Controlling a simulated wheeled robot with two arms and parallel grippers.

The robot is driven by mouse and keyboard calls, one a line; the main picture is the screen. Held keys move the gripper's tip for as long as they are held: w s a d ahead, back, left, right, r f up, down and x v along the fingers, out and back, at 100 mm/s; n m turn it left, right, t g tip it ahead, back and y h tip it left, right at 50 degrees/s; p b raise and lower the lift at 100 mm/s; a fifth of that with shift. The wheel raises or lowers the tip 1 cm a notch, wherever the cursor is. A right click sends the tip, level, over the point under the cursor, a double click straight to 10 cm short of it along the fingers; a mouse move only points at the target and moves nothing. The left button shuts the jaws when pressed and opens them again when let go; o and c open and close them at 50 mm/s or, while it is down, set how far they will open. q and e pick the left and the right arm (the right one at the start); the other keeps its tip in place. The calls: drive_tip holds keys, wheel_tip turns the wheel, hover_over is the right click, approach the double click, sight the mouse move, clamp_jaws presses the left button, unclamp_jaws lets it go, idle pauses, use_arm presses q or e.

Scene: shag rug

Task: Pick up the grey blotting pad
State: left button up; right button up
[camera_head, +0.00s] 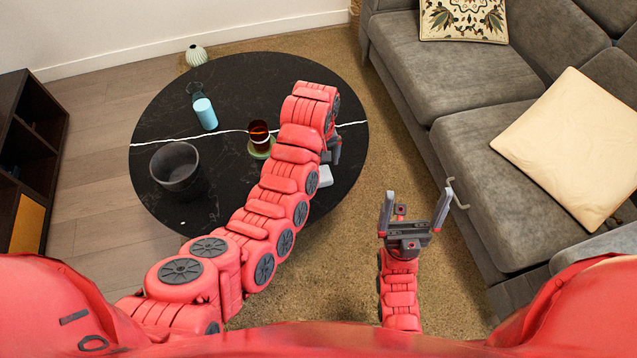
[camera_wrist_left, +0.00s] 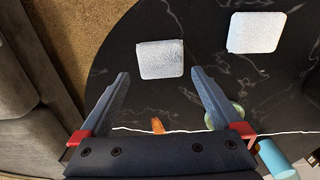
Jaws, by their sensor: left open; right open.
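Two pale grey-white square pads lie flat on the black round table in the left wrist view: a nearer pad (camera_wrist_left: 160,60) and another pad (camera_wrist_left: 256,32) to its right. I cannot tell by colour which is the grey blotting pad. In the head view one pale pad (camera_head: 325,177) shows beside my left arm, partly hidden by it. My left gripper (camera_head: 334,152) is over the table, open and empty; in its wrist view the fingertips (camera_wrist_left: 160,74) point at the nearer pad, one on each side of its lower edge. My right gripper (camera_head: 417,197) is open and empty above the rug.
The black table (camera_head: 250,75) also carries a dark bowl (camera_head: 175,166), a blue bottle (camera_head: 205,112) and a dark red glass (camera_head: 259,134) on a green coaster (camera_head: 262,152). A grey sofa (camera_head: 480,70) stands to the right. A dark shelf (camera_head: 30,130) stands left.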

use_arm(q)
drive_tip(key=shift+f, duration=1.15)
wheel_tip(320, 180, down, 4)
drive_tip(key=shift+a+f, duration=0.15)
drive_tip(key=shift+f, duration=0.05)
drive_tip(key=shift+w+f, duration=0.1)
drive_tip(key=shift+f, duration=0.25)
drive_tip(key=c, duration=1)
drive_tip(key=shift+r, duration=0.15)
